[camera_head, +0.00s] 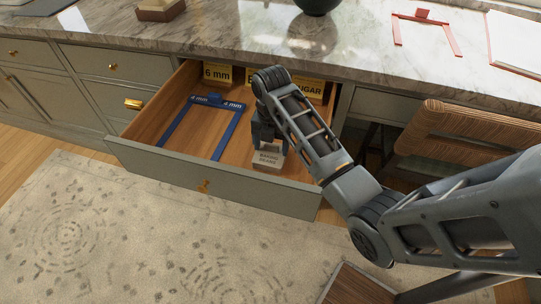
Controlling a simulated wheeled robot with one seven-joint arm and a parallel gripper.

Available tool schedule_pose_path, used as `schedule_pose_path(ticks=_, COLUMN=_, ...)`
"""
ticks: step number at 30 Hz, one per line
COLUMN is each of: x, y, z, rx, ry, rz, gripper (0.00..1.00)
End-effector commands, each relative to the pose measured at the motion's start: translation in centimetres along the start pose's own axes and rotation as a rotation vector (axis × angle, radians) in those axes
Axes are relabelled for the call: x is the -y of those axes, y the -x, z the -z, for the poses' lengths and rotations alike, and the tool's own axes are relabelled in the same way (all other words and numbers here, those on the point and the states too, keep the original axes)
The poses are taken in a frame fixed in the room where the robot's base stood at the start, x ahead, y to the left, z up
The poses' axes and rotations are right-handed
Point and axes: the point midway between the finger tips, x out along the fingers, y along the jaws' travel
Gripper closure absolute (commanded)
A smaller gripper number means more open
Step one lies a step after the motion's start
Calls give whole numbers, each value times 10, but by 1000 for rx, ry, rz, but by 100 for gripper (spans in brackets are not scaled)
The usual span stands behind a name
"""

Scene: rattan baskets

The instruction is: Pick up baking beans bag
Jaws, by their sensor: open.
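The baking beans bag (268,161) is a small pale pack with dark lettering, standing in the open wooden drawer (165,161) near its front panel. My gripper (267,144) points down into the drawer directly over the bag, with its fingers at the bag's upper part. The gripper is open. My arm and the gripper body hide the top of the bag, and I cannot tell whether the fingers touch it.
A blue frame marked 4 mm (230,130) lies left of the bag in the drawer. Yellow-labelled packs, one marked 6 mm (217,74), stand at the drawer's back. The marble counter (235,35) overhangs behind. A wooden chair (470,125) stands at right.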

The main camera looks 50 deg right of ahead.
Motion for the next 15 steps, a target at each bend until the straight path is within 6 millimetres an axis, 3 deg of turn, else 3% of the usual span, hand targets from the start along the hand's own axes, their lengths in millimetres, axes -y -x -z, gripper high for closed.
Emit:
schedule_pose_path(ticks=2, x=0, y=0, z=0, rx=0, ry=0, rz=0, gripper=23)
schedule_pose_path(ticks=15, x=0, y=1, z=0, rx=1, ry=0, rz=-1, gripper=65)
